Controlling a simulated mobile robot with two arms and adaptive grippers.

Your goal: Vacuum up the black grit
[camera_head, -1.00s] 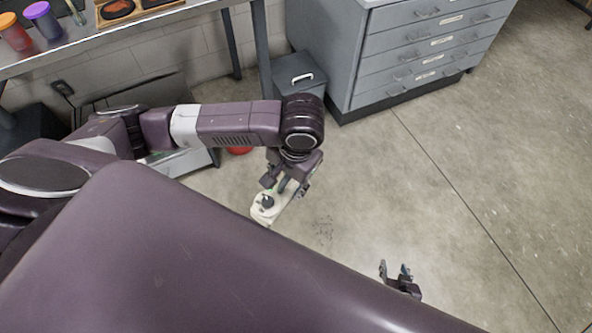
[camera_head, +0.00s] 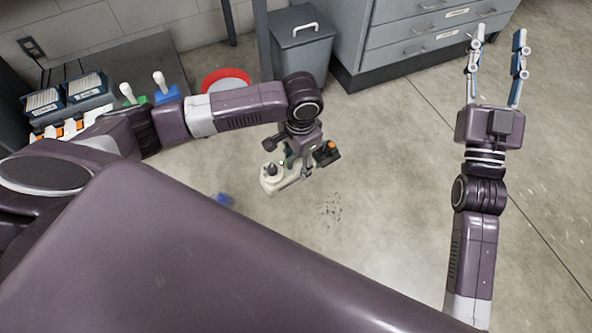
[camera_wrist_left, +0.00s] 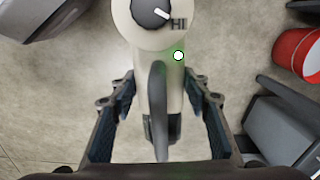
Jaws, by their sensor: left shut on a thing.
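The black grit (camera_head: 330,208) is a small patch of dark specks on the concrete floor. A cream handheld vacuum (camera_head: 272,180) is in my left gripper (camera_head: 290,158), up and left of the grit in the head view. In the left wrist view the vacuum (camera_wrist_left: 150,50) lies between the two fingers of the left gripper (camera_wrist_left: 162,95), shut on it. Its dark dial shows a pointer toward "HI", with a green glow beside a white dot. Its nozzle is not clearly visible. My right gripper (camera_head: 497,55) is open and empty at upper right.
A grey drawer cabinet (camera_head: 400,50) and a lidded grey bin (camera_head: 303,50) stand at the back. A red-rimmed container (camera_head: 225,76) is behind my left arm. A small blue thing (camera_head: 224,199) lies on the floor left of the vacuum. The floor around the grit is clear.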

